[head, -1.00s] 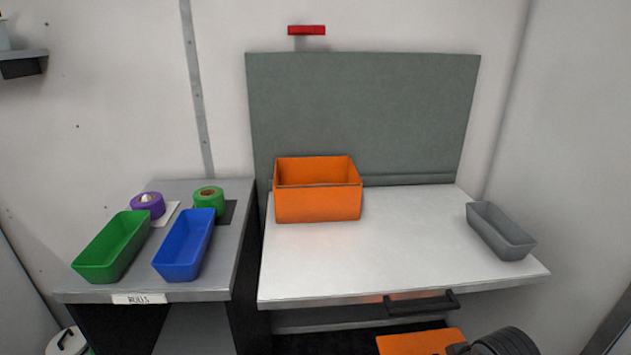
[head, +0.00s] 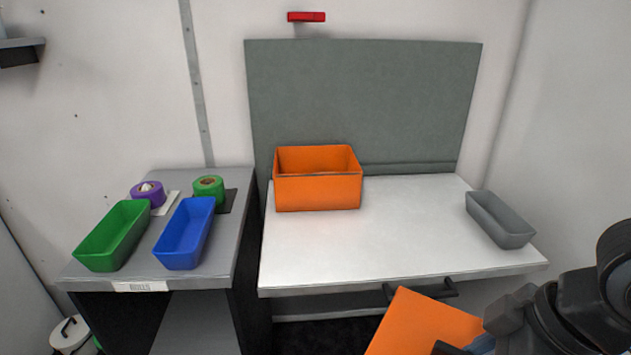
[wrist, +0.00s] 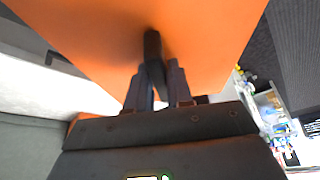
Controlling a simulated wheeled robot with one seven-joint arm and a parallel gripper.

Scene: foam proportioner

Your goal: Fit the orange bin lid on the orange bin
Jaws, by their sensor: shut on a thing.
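The orange bin (head: 317,193) stands open and upright at the back left of the white table. The orange bin lid (head: 422,325) is in front of the table's front edge, at the bottom of the head view, tilted. My gripper (head: 470,347) is at the lid's lower right, partly cut off by the frame. In the wrist view my gripper (wrist: 158,88) is shut on a dark handle (wrist: 153,50) on the lid, whose orange face (wrist: 205,40) fills much of the upper picture. The bin is well apart from the lid.
The white table (head: 400,225) is clear in the middle, with a grey tray (head: 500,220) at its right. A dark drawer handle (head: 440,289) sticks out in front. A side shelf at left holds green (head: 113,236) and blue trays (head: 185,235) and tape rolls.

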